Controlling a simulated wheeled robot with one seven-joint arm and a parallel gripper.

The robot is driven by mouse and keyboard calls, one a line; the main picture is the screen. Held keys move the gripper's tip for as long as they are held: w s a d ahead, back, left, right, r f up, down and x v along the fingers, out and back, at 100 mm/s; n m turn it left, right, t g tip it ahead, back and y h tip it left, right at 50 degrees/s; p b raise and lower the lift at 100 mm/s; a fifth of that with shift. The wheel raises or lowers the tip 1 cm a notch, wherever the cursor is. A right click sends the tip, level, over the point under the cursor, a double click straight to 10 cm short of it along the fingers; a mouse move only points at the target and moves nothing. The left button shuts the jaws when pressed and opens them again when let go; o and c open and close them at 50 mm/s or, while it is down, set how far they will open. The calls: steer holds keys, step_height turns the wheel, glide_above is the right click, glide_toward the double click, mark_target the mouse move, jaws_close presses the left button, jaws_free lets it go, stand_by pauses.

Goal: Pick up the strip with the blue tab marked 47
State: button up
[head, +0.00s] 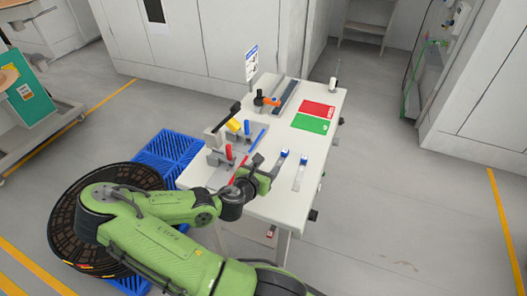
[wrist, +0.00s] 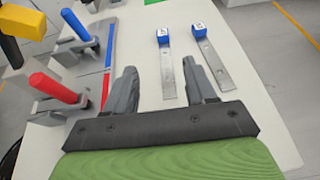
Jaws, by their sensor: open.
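Two metal strips with blue tabs lie side by side on the white table. In the wrist view, the left strip (wrist: 168,72) has its tab (wrist: 163,37) at the far end, and the right strip (wrist: 214,66) has its tab (wrist: 199,29). Both tabs carry dark marks too small to read surely. The left strip (head: 279,164) and right strip (head: 299,178) also show in the head view. My gripper (wrist: 160,67) is open and empty; the left strip appears between its fingers, the right strip beyond the right finger. In the head view my gripper (head: 264,167) is just left of the strips.
A red panel (head: 319,109) and a green panel (head: 310,124) lie farther back. The table's right edge is near the right strip.

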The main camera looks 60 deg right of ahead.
steer(key=b, duration=0.2)
glide_toward(284, 152)
steer(key=x, duration=0.3)
steer(key=shift+d+f, duration=0.1)
steer(key=shift+d, duration=0.1)
steer(key=b+x, duration=0.1)
steer(key=x, duration=0.4)
steer(key=shift+d+f, duration=0.1)
steer(key=shift+d, duration=0.3)
jaws_close()
